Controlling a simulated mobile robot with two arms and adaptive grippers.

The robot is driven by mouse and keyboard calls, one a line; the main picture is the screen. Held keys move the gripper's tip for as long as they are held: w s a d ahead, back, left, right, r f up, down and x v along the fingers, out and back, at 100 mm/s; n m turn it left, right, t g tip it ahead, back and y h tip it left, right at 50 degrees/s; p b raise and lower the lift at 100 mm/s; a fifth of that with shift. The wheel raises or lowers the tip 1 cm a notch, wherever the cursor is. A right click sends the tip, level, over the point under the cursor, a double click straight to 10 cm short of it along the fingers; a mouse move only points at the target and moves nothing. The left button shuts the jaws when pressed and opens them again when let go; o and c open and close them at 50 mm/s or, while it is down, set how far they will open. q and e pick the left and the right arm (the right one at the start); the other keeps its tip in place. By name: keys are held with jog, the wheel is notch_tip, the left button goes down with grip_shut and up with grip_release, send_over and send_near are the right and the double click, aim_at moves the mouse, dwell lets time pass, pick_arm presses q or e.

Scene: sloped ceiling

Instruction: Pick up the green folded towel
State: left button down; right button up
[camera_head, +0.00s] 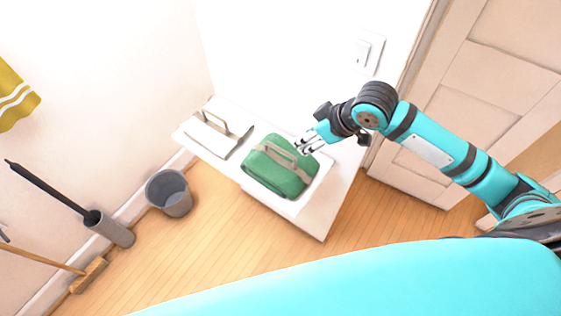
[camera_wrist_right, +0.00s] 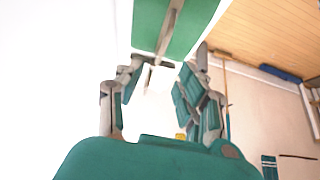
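The green folded towel (camera_head: 272,176) lies on a white table, with a grey-beige strap or handle across its top. In the right wrist view the green towel (camera_wrist_right: 150,22) fills the top middle, its strap running down the centre. My right gripper (camera_head: 306,145) is at the towel's right edge, pointing left towards the strap. In the wrist view my right gripper (camera_wrist_right: 163,74) has its fingers spread apart with nothing between them, just short of the towel. Whether a fingertip touches the towel cannot be told. My left gripper is not in view.
A white folded item (camera_head: 210,138) with a similar strap lies left on the white table (camera_head: 318,215). A grey bucket (camera_head: 170,194), a grey holder (camera_head: 112,230) with a dark stick and a broom (camera_head: 88,275) stand left. A door (camera_head: 470,110) is at right. Wooden floor is clear in front.

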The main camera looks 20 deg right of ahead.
aim_at(280, 149)
jog(key=p+x, duration=0.1)
jog(key=x, duration=0.6)
jog(key=shift+a+r, duration=0.1)
jog(key=shift+a, duration=0.05)
jog(key=shift+w+a+f, duration=0.15)
jog(key=shift+w+f, duration=0.1)
jog(key=shift+f, duration=0.3)
jog(key=p+x, duration=0.1)
jog(key=x, duration=0.1)
jog(key=p+x, duration=0.1)
jog(key=x, duration=0.1)
jog(key=shift+w+a+f, duration=0.15)
jog(key=shift+a+f, duration=0.1)
jog(key=shift+a, duration=0.2)
jog(key=shift+w+a+f, duration=0.1)
jog(key=shift+f, duration=0.15)
jog(key=shift+c, duration=0.5)
grip_shut()
